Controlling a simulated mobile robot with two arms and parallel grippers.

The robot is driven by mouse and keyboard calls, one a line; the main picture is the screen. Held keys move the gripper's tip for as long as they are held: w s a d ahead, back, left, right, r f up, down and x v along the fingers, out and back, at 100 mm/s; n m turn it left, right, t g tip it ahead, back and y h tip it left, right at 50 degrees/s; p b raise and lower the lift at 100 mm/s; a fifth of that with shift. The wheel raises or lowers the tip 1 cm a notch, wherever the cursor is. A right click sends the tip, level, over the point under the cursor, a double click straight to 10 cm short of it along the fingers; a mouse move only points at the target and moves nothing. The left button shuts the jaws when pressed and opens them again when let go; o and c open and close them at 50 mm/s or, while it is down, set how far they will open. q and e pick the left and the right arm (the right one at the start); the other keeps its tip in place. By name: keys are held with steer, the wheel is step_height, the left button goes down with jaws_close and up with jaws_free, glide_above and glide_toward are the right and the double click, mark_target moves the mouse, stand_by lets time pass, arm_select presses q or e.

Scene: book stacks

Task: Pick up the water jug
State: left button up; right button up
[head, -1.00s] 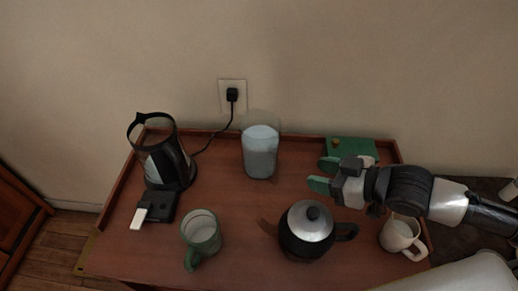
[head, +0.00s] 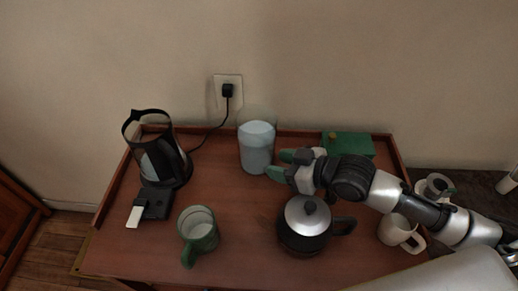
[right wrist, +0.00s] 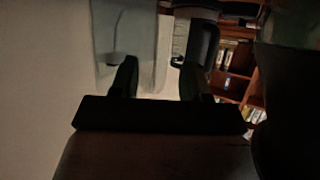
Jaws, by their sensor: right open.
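The water jug (head: 256,148) is a clear container holding pale blue water. It stands upright near the back of the wooden table. My right gripper (head: 281,165) is open and empty, with its green fingertips just right of the jug, close to its side; I cannot tell whether they touch it. In the right wrist view the jug (right wrist: 135,40) shows as a pale see-through shape ahead of the dark open fingers (right wrist: 159,68), behind the left finger and part of the gap. My left gripper is not in view.
A black coffee pot with a silver lid (head: 306,216) stands below my right arm. A green mug (head: 197,232), a dark kettle (head: 163,155), a green box (head: 350,144) and a white mug (head: 395,230) share the raised-edge table (head: 240,262).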

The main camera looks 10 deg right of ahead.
steer(key=shift+w+a+f, duration=0.25)
steer(key=shift+w+a, duration=0.2)
steer(key=shift+a, duration=0.05)
steer(key=shift+c, duration=0.4)
jaws_close()
stand_by(0.6)
steer(key=shift+w+r, duration=0.1)
steer(key=shift+r, duration=0.05)
